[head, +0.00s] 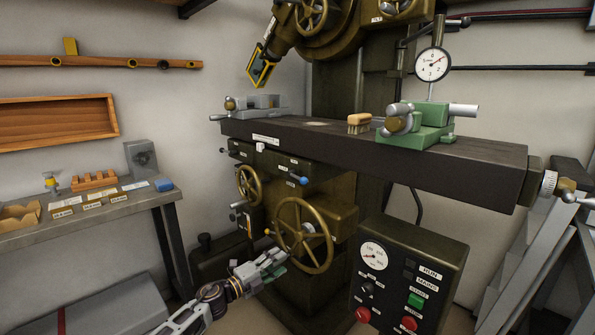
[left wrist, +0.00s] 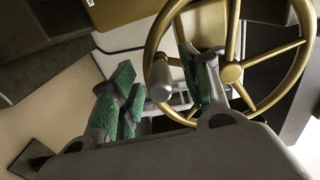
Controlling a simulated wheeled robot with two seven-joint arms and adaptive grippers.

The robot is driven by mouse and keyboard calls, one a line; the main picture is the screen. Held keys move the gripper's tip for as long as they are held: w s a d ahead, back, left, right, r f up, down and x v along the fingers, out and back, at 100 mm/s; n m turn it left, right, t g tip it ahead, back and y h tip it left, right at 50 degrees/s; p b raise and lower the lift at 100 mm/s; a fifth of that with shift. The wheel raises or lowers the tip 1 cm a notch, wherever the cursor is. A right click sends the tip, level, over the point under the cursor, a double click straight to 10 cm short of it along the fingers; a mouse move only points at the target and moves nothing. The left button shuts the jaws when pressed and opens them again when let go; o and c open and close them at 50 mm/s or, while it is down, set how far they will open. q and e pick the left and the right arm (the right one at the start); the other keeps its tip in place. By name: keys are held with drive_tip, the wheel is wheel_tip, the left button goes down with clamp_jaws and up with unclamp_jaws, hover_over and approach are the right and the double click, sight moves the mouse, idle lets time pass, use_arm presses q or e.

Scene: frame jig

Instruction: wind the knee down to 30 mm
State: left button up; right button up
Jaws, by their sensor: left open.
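A large brass-coloured handwheel (head: 303,236) with spokes is on the front of the milling machine, below the table. My left gripper (head: 272,266) is open at the wheel's lower left. In the left wrist view, the handwheel (left wrist: 232,72) fills the upper right, and its grey crank handle (left wrist: 160,80) appears between my green-padded fingers (left wrist: 160,95). One finger overlaps the wheel in the picture; I cannot tell whether anything touches. The brown knee casting (head: 335,205) is behind the wheel. No knee height reading is legible. My right gripper is not in view.
The dark machine table (head: 380,150) holds a green vise (head: 415,125) and a brush (head: 359,123). A smaller handwheel (head: 249,185) sits at the upper left. The control box (head: 410,270) stands close to the right. A workbench (head: 90,222) is at the far left.

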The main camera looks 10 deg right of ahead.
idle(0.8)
use_arm(q)
clamp_jaws()
idle(0.5)
